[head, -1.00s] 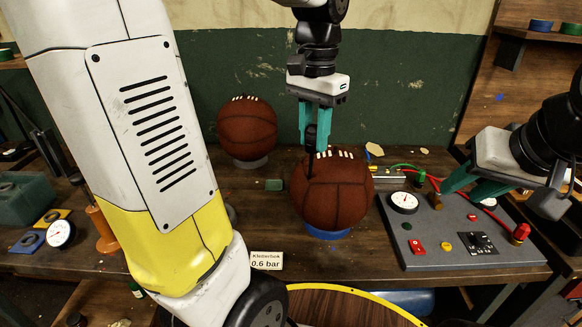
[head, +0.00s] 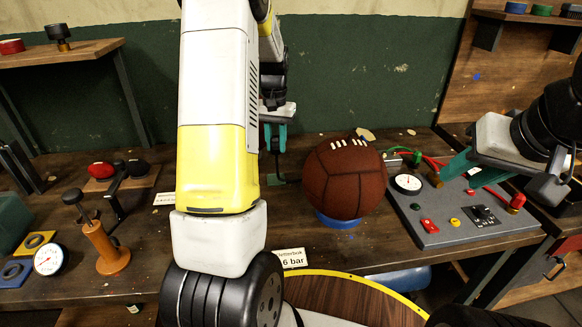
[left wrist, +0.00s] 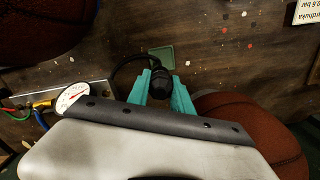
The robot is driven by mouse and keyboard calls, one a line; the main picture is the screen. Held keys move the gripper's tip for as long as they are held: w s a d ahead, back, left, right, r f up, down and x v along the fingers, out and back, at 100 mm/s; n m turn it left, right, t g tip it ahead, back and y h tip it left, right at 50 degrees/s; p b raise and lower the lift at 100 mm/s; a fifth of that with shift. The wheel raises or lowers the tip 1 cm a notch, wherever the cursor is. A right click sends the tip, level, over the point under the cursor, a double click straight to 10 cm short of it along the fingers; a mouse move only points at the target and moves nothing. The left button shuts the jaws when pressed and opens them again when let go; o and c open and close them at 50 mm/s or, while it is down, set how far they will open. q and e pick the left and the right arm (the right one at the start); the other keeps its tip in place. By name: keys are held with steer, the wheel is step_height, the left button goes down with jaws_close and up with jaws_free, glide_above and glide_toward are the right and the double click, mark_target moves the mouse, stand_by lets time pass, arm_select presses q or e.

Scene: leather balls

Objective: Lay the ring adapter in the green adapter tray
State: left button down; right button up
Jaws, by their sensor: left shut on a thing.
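My left gripper (head: 275,146), partly hidden behind my left arm in the head view, points down just left of the front brown ball (head: 343,178). In the left wrist view its teal fingers (left wrist: 162,92) are shut on a black piece with a knob and a thin curved loop, which I take to be the ring adapter (left wrist: 160,80). The small green adapter tray (left wrist: 163,57) lies on the table just beyond the fingers there; I cannot tell the height between them. My right gripper (head: 448,172) is at the grey panel by a brass fitting; its jaw gap is unclear.
The front ball rests on a blue ring (head: 338,221). The grey panel (head: 465,218) with a gauge, hoses and buttons stands to the right. An orange-brown pump (head: 105,245) and white gauge (head: 48,259) are at left. A second ball (left wrist: 45,30) shows in the wrist view.

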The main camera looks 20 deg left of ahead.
mark_target(276, 179)
arm_select(q)
steer(key=f, duration=1)
steer(key=shift+w+a+f, duration=0.1)
steer(key=shift+a+f, duration=0.15)
steer(key=shift+f, duration=0.1)
steer(key=c, duration=1.1)
jaws_free()
steer(key=shift+c, duration=0.2)
